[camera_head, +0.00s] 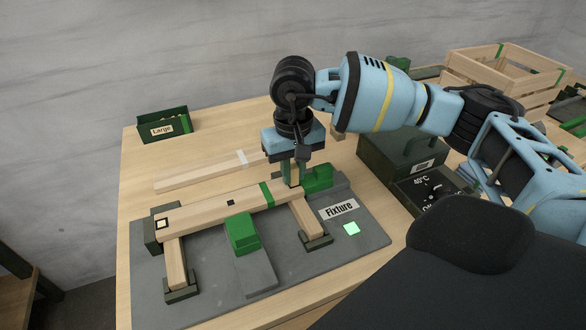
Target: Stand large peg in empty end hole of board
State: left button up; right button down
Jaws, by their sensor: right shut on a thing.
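The wooden board (200,212) lies across two wooden legs on the grey fixture plate. Its left end has a pale square with a dark outline (162,223); its middle has a small dark hole (231,202). My right gripper (292,180) points down right over the board's right end, shut on the large peg (294,172). Only a narrow wood-coloured strip of the peg shows between the fingers. The gripper hides the right end hole, so I cannot tell whether the peg's tip is inside it. My left gripper is not in view.
Green clamp blocks (241,233) stand beside the board on the fixture plate (345,245). A green bin labelled "Large" (162,128) stands at the back left. Dark boxes (405,155) and a wooden crate (480,72) stand at right.

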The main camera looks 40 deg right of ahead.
jog(key=c, duration=1.3)
grip_release()
jog(key=shift+o, duration=0.2)
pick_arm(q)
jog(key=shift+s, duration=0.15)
pick_arm(e)
jog(key=shift+r+p, duration=0.5)
jog(key=shift+r, duration=0.65)
jog(key=shift+r+p, duration=0.65)
jog(key=shift+r, duration=1.05)
pick_arm(q)
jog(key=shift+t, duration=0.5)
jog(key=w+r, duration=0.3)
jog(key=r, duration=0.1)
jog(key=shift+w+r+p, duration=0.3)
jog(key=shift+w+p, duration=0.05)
jog(key=shift+p, duration=0.05)
pick_arm(e)
notch_tip(320, 180, up, 2)
jog(key=shift+r, duration=0.15)
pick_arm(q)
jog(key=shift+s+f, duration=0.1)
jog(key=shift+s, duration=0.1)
